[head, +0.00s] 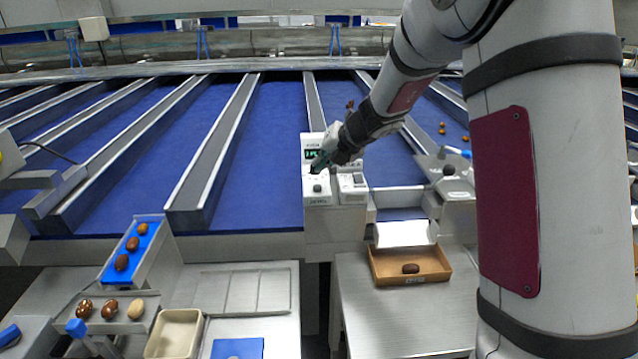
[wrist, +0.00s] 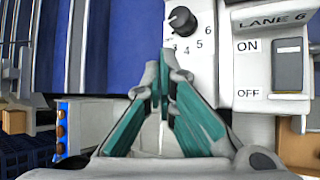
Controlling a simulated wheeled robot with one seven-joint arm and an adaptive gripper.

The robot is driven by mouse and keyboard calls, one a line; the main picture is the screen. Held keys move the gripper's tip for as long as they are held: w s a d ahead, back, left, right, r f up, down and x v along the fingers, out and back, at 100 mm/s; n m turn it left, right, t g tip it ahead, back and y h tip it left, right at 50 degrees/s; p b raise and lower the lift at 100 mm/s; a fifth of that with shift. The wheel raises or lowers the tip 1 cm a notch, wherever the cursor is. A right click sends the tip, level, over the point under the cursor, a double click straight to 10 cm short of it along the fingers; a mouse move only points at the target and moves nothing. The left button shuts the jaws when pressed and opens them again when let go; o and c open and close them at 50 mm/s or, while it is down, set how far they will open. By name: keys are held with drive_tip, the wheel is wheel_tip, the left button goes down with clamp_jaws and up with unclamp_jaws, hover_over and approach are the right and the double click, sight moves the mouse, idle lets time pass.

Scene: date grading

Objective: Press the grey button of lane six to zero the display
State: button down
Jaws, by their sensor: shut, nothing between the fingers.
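A white control box (head: 318,198) stands at the lower end of the lanes, with a small green-lit display (head: 311,154) and a dark knob (head: 317,188). In the wrist view the black knob (wrist: 182,20) has printed numbers around it, up to 6. My gripper (head: 320,165) is shut and empty, its tips in front of the box face between display and knob. In the wrist view its teal fingers (wrist: 165,68) meet over the white panel. I cannot make out the grey button; the fingers may hide it. Whether the tips touch the panel, I cannot tell.
Right beside it is a white switch box (head: 352,187), marked LANE 6 with ON and OFF in the wrist view (wrist: 272,60). A wooden tray (head: 410,278) holding a date is at lower right. Blue lanes with metal dividers (head: 215,150) lie behind.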

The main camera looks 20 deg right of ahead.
drive_tip(key=shift+r+p, duration=1)
drive_tip(key=shift+r, duration=0.25)
drive_tip(key=shift+s+r, duration=0.1)
drive_tip(key=shift+r, duration=0.05)
drive_tip(key=s+a+r+n+g, duration=0.1)
drive_tip(key=s+a+r+n, duration=0.2)
drive_tip(key=s+r+n, duration=0.5)
drive_tip(key=s+a+r+n+g, duration=0.1)
drive_tip(key=s+a+r+n, duration=0.25)
drive_tip(key=s+n, duration=0.85)
drive_tip(key=s+d+n+h, duration=0.2)
drive_tip(key=s+n, duration=0.8)
drive_tip(key=s, duration=0.1)
drive_tip(key=s+d+n+h, duration=0.1)
drive_tip(key=s+d+n, duration=0.2)
drive_tip(key=s+n, duration=0.7)
drive_tip(key=shift+s+d+f+g+h, duration=0.35)
drive_tip(key=shift+s+g+h, duration=0.05)
drive_tip(key=shift+s, duration=0.35)
